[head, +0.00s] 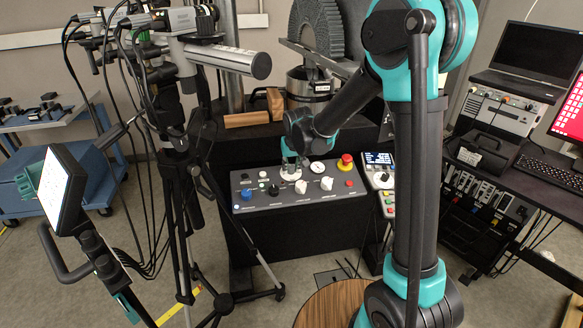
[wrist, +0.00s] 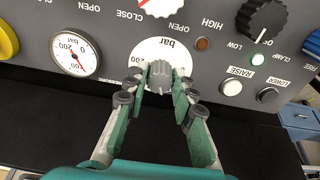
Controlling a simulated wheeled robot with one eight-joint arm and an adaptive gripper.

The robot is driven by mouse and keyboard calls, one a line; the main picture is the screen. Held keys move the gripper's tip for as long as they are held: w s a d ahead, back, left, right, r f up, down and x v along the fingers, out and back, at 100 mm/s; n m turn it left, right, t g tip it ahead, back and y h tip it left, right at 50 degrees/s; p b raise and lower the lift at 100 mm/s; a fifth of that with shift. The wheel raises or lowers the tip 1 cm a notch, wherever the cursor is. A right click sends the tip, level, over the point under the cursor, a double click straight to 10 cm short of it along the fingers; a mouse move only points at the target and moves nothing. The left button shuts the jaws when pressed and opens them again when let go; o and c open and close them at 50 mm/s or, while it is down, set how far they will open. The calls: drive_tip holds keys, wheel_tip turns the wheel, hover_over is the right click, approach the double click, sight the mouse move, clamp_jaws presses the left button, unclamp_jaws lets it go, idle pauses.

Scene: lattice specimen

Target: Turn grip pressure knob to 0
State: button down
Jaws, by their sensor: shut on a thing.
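The grip pressure knob (wrist: 160,70) is a grey ridged knob on a round white dial (wrist: 147,52) marked "bar", with 200 partly visible at the dial's edge. My gripper (wrist: 160,86) has its two fingers on either side of this knob, shut on it. The fingers cover the lower part of the dial, so the knob's exact reading cannot be told. In the head view my gripper (head: 292,162) reaches down to the white dial (head: 290,174) on the grey control panel (head: 260,202), and the knob itself is hidden.
RAISE (wrist: 232,88) and LOWER (wrist: 267,95) buttons lie close right. A red emergency button (head: 346,162) stands on the panel.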

drive_tip(key=n, duration=0.4)
drive_tip(key=shift+d+y, duration=0.1)
drive_tip(key=shift+y, duration=0.2)
drive_tip(key=n, duration=0.3)
drive_tip(key=shift+w+n+g, duration=0.1)
drive_tip(key=shift+n+g, duration=0.2)
drive_tip(key=shift+n, duration=0.1)
drive_tip(key=n, duration=0.3)
drive_tip(key=shift+n, duration=0.3)
drive_tip(key=shift+n+g+y, duration=0.3)
drive_tip(key=shift+n+g, duration=0.1)
drive_tip(key=shift+n, duration=1.7)
drive_tip(key=c, duration=1.3)
unclamp_jaws()
drive_tip(key=shift+o, duration=0.2)
